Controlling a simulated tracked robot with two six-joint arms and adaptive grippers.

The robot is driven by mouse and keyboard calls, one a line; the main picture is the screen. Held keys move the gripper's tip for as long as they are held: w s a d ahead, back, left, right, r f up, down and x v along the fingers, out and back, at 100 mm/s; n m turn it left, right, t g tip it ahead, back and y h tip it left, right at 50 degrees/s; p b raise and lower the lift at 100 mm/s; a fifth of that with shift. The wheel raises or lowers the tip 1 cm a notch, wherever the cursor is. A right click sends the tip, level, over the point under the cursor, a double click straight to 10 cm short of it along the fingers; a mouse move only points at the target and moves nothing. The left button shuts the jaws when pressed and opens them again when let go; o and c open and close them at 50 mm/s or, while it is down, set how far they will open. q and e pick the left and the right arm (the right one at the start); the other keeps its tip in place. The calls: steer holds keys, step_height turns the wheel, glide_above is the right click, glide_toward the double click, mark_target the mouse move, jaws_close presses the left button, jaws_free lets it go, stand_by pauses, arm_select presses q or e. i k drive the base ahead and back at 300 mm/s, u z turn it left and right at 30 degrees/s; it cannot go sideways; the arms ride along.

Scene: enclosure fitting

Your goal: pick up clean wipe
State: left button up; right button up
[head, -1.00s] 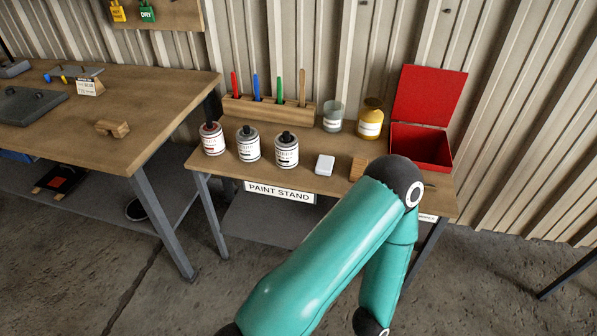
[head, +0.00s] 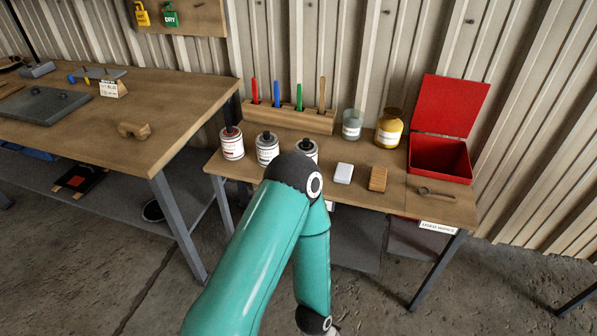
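A small white folded pad (head: 343,173), which looks like the wipe, lies flat on the front part of the paint stand (head: 390,157). It sits between the paint cans and a wooden brush (head: 378,179). One of my teal arms rises from the bottom middle and bends in front of the stand, its elbow over the front edge left of the pad. Its gripper is out of the picture below, and my other gripper is not in view either. Nothing touches the pad.
Several paint cans (head: 232,144) stand left, one partly behind my arm. Behind are a wooden rack (head: 275,117), a glass jar (head: 352,125), a yellow jar (head: 390,128) and an open red box (head: 440,158). A metal tool (head: 435,192) lies right. A workbench (head: 180,100) stands left.

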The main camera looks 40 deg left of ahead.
mark_target(343, 172)
steer(key=u, duration=0.5)
steer(key=i, duration=1.05)
